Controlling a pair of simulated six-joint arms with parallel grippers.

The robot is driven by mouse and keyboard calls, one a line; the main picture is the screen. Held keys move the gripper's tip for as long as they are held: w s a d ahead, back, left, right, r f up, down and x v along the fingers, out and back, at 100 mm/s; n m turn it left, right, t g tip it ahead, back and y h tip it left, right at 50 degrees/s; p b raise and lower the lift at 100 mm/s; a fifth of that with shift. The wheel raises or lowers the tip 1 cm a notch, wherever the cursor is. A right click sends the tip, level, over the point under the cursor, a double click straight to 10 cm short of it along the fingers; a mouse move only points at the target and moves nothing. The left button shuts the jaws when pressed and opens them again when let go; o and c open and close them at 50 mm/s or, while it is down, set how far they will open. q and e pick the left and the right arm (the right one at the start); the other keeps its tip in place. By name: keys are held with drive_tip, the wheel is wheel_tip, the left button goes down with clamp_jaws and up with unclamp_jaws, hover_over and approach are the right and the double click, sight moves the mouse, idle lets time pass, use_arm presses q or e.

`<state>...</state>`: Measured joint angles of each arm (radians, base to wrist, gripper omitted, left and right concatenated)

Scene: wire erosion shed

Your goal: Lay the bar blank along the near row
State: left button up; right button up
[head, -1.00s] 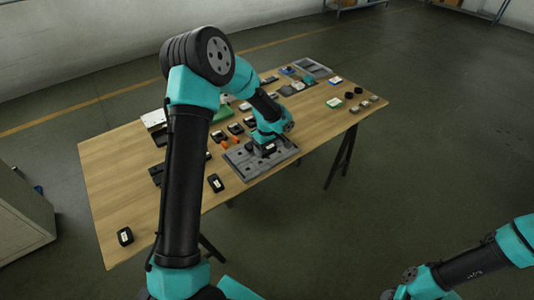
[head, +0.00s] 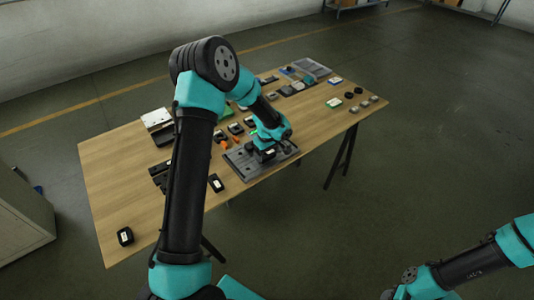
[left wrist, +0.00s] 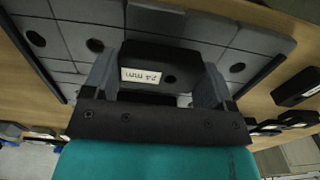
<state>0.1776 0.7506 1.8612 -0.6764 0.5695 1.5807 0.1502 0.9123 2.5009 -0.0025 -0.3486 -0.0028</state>
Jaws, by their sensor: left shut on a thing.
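My left gripper (head: 267,153) is over the grey plate (head: 238,165) near the table's front edge. In the left wrist view its two grey fingers (left wrist: 158,78) are shut on a black block with a white size label, which I take to be the bar blank (left wrist: 184,66). The grey plate (left wrist: 66,42) there is split into rows of square pads, some with dark round holes. The blank lies over these pads; I cannot tell whether it touches them. In the head view the arm mostly hides the blank. My right gripper is out of view; only part of its arm shows.
The wooden table (head: 120,180) has bare room at its left. A black labelled block (head: 215,183) lies just left of the plate, another (head: 125,236) at the front left corner. Orange pieces (head: 224,144) and several dark blocks stand behind the plate. A grey tray (head: 313,67) is at the far end.

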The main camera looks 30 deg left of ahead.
sight(267, 154)
use_arm(q)
drive_tip(key=shift+f, duration=0.35)
drive_tip(key=o, duration=1.2)
wheel_tip(267, 154, up, 13)
drive_tip(key=shift+f, duration=0.15)
drive_tip(key=s+d+f+m+h, duration=0.2)
drive_tip(key=s+d+f+m, duration=0.3)
drive_tip(key=s+f, duration=0.7)
drive_tip(key=s+d+f+m+h, duration=0.1)
drive_tip(key=s+d+f+m, duration=0.5)
drive_tip(key=s+d+f, duration=0.4)
drive_tip(key=s+f, duration=0.1)
drive_tip(key=s, duration=0.2)
drive_tip(key=shift+s+f+m+t+h, duration=0.3)
drive_tip(key=shift+s+f+t+h, duration=0.05)
drive_tip(key=shift+t+h, duration=0.05)
